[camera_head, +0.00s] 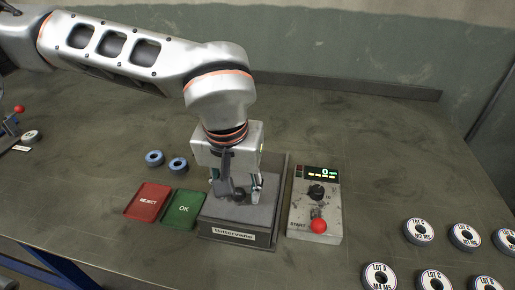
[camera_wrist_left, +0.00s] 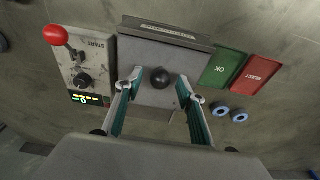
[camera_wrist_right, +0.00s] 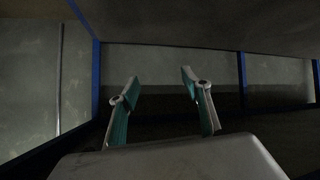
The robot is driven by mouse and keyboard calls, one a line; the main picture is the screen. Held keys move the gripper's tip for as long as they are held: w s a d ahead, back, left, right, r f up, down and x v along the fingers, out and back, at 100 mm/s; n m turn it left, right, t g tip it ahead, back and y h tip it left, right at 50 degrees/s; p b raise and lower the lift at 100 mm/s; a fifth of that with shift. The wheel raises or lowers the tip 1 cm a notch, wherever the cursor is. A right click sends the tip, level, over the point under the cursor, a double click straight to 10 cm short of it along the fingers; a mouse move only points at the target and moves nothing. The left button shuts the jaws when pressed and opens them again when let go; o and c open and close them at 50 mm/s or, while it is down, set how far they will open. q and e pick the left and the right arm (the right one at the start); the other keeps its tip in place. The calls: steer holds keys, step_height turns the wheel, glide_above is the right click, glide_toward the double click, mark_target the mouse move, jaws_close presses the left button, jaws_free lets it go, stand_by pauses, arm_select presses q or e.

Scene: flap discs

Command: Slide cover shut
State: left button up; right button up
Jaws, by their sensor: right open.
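The grey cover (camera_wrist_left: 150,58) lies on top of a dark box with a name label (camera_head: 232,236), and a round black knob (camera_wrist_left: 159,78) stands on it. My left gripper (camera_head: 237,190) points down over the cover. Its fingers stand apart on either side of the knob, with a gap visible on both sides in the left wrist view (camera_wrist_left: 161,84). In the head view the gripper hides much of the cover. My right gripper (camera_wrist_right: 158,85) is open and empty, away from the box, and does not show in the head view.
Right of the box is a control unit (camera_head: 301,205) with a display reading 0, a black dial and a red-ball START lever (camera_head: 319,226). Left are a green OK pad (camera_head: 183,209), a red REJECT pad (camera_head: 148,201) and two blue rings (camera_head: 166,161). Several labelled discs (camera_head: 419,231) lie right.

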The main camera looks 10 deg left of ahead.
arm_select(q)
step_height(320, 180, up, 5)
steer(key=p, duration=0.3)
steer(key=shift+r, duration=0.15)
step_height(320, 180, up, 2)
steer(key=shift+r+p, duration=0.25)
steer(key=shift+p, duration=0.9)
steer(key=shift+r, duration=0.15)
arm_select(e)
step_height(320, 180, up, 5)
steer(key=shift+w+d+r, duration=0.1)
